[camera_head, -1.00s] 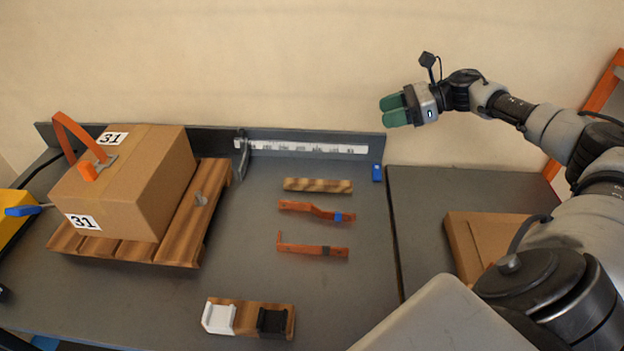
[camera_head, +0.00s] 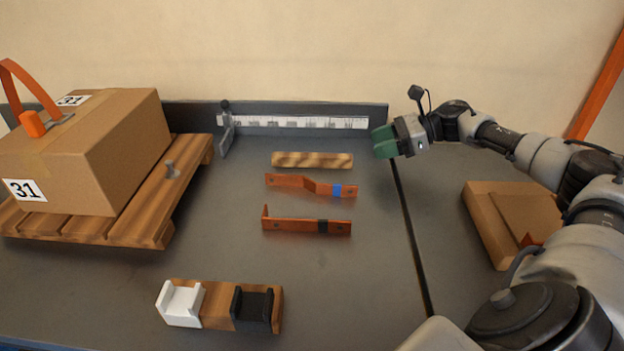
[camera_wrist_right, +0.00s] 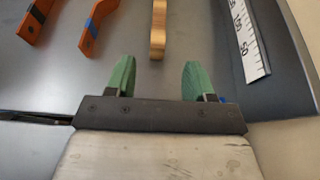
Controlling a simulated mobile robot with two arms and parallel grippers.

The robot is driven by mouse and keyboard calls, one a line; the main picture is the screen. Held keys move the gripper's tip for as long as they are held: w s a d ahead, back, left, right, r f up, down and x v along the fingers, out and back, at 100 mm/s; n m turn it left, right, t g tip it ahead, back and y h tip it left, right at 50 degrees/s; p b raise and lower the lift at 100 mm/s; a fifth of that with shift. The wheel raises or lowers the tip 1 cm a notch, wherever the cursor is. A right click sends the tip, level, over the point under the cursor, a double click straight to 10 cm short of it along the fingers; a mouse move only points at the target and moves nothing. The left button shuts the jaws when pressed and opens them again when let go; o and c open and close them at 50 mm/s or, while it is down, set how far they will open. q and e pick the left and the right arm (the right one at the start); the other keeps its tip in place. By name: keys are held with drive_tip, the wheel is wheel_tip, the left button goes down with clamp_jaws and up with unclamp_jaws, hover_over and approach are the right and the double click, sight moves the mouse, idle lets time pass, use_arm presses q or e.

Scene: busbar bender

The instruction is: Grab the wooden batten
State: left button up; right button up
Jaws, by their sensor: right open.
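The wooden batten (camera_head: 312,160) is a short striped light-brown bar lying flat on the grey table, behind two copper busbars. My right gripper (camera_head: 384,142) has green fingers and is to the right of the batten, apart from it. In the right wrist view the gripper (camera_wrist_right: 157,78) is open and empty, and the batten (camera_wrist_right: 158,30) lies ahead, roughly in line with the gap between the fingers. My left gripper is not in view.
A busbar with blue tape (camera_head: 310,186) and one with dark tape (camera_head: 305,226) lie before the batten. A ruler fence (camera_head: 290,122) runs behind it. A cardboard box (camera_head: 95,150) on a pallet stands left. A wooden block with white and black holders (camera_head: 218,305) is in front.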

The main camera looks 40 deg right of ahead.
sight(339, 156)
drive_tip(key=shift+w+a+f, duration=0.2)
drive_tip(key=shift+a+f, duration=0.1)
drive_tip(key=shift+f, duration=0.05)
drive_tip(key=x, duration=0.3)
drive_tip(key=shift+w+a+p, duration=0.25)
drive_tip(key=shift+a+p, duration=0.1)
drive_tip(key=x, duration=0.5)
drive_tip(key=shift+w+a+r+p, duration=0.15)
drive_tip(key=shift+w+a+p, duration=0.1)
drive_tip(key=shift+a+p, duration=0.15)
drive_tip(key=shift+w+a, duration=0.15)
drive_tip(key=shift+w, duration=0.05)
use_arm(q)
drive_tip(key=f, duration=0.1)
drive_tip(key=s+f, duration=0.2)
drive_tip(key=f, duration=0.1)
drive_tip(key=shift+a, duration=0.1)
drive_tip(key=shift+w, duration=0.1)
use_arm(e)
clamp_jaws()
